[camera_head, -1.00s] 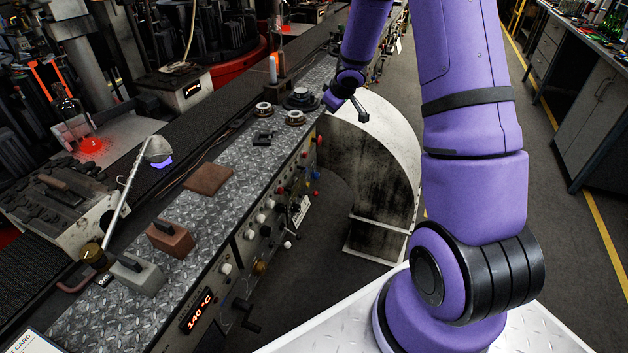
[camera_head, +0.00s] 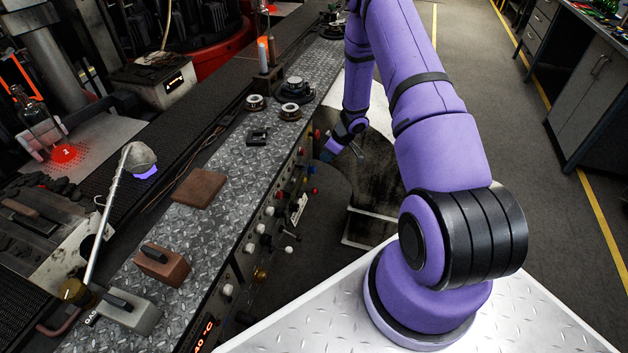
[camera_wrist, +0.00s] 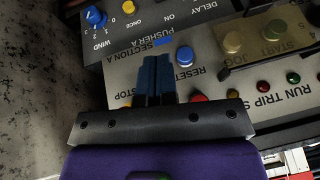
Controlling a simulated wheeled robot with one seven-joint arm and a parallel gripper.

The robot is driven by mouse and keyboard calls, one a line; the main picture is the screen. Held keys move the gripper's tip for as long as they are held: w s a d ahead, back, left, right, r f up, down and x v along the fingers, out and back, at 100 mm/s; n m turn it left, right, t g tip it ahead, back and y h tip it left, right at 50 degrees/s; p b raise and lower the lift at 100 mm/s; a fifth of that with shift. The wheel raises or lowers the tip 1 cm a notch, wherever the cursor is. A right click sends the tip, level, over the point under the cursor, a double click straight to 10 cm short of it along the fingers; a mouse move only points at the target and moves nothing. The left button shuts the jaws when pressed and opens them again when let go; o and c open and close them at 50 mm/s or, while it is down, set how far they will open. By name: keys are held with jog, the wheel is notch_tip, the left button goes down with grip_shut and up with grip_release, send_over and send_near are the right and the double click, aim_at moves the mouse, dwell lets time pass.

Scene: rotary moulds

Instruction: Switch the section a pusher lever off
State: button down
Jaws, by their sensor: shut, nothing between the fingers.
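In the wrist view, my gripper (camera_wrist: 158,82) is shut and empty, its blue fingers together over a beige control panel (camera_wrist: 125,80). The panel's lettering appears upside down and reads "PUSHER A" and "SECTION A" just left of the fingertips. A small blue patch (camera_wrist: 161,41) lies just beyond the fingertips. The fingers hide part of the panel, and contact is unclear. In the head view, my gripper (camera_head: 327,155) is at the bench's right side.
In the head view, several coloured knobs line the bench side, and a curved metal guard (camera_head: 384,110) stands close to my arm.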

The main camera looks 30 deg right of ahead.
dwell(0.3)
jog(key=x, duration=0.4)
jog(key=s+x, duration=0.1)
jog(key=x, duration=0.3)
jog(key=s+d+f+x, duration=0.1)
jog(key=x, duration=0.3)
jog(key=shift+w+a+f, duration=0.1)
jog(key=shift+a+f, duration=0.05)
jog(key=shift+f, duration=0.35)
